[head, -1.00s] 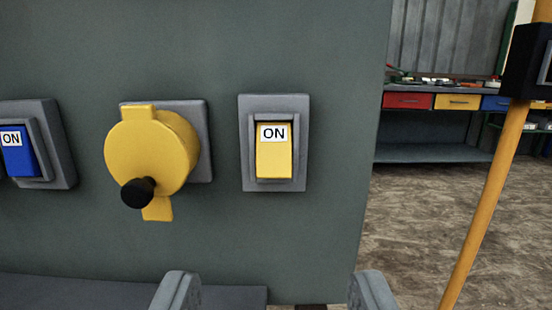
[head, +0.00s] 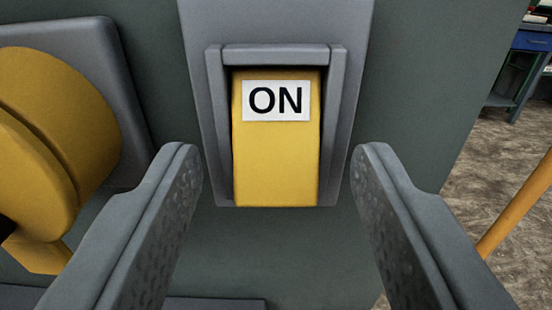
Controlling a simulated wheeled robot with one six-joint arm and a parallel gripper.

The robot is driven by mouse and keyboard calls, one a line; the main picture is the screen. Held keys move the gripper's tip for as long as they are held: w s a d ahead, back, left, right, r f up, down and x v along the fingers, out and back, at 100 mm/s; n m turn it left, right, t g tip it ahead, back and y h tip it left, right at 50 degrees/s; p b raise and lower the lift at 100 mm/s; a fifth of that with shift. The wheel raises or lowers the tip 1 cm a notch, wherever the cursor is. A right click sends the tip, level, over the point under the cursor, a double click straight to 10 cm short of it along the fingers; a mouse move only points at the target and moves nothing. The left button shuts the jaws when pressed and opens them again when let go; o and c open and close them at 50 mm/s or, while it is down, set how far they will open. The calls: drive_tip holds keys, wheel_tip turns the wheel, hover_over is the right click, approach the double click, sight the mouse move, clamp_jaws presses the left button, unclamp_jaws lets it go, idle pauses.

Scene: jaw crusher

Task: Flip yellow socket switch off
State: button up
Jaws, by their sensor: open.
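The yellow socket switch (head: 276,160) is a yellow rocker with a white label reading ON near its top. It sits in a grey frame (head: 275,54) on the dark grey-green panel, in the upper middle of the head view. My gripper (head: 277,165) is open, with one finger on each side of the switch's lower part. The fingers look apart from the rocker and nothing is between them but the view of the switch. I cannot tell whether the fingertips touch the panel.
A round yellow plug or socket (head: 60,130) on a grey plate is close on the left, near my left finger. The panel's (head: 420,90) right edge runs down at the right. Beyond it are a yellow pole (head: 516,205), a blue drawer bench (head: 531,41) and open floor.

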drive_tip(key=c, duration=1)
drive_tip(key=shift+w+f+t, duration=0.1)
drive_tip(key=shift+f+t, duration=0.2)
drive_tip(key=shift+t, duration=0.4)
drive_tip(key=shift+w+f+t, duration=0.1)
drive_tip(key=shift+f+t, duration=0.1)
drive_tip(key=shift+t, duration=1)
drive_tip(key=o, duration=1)
drive_tip(key=v, duration=1.7)
drive_tip(key=shift+s, duration=0.25)
